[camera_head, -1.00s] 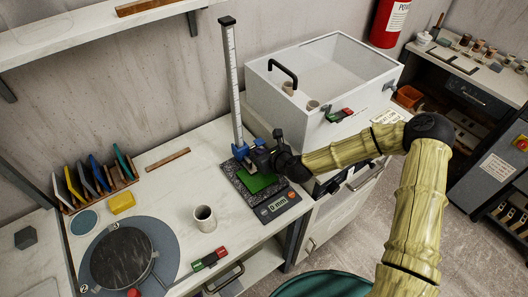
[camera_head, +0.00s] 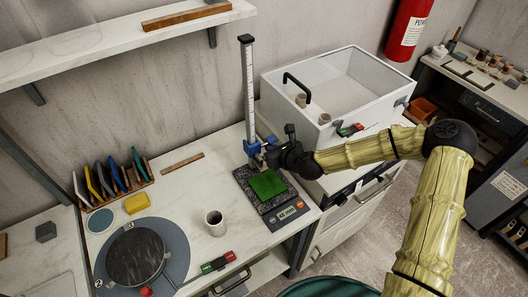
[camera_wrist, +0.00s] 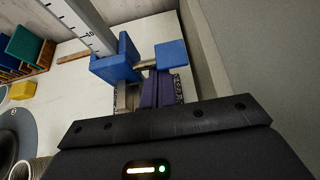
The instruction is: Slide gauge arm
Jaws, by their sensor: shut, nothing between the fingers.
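The height gauge has an upright white ruler (camera_head: 249,90) with a blue slider (camera_head: 252,148) low on it, above a speckled dark base (camera_head: 246,179). A green square tile (camera_head: 268,185) lies on the base, and the base's display (camera_head: 287,213) seems to read 46 mm. My gripper (camera_head: 270,152) is at the right of the slider, shut with nothing held. In the wrist view, the slider (camera_wrist: 113,64) is ahead, with a short bar reaching to a blue block (camera_wrist: 171,55). My purple fingers (camera_wrist: 158,92) are close below that block; contact cannot be told. The tile is hidden there.
A white open-topped box (camera_head: 292,125) with a black handle stands behind and right of the gauge. A cup (camera_head: 215,224), a yellow block (camera_head: 137,203), a rack of coloured tiles (camera_head: 102,190) and a round turntable (camera_head: 178,247) stand left. A shelf (camera_head: 120,35) overhangs.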

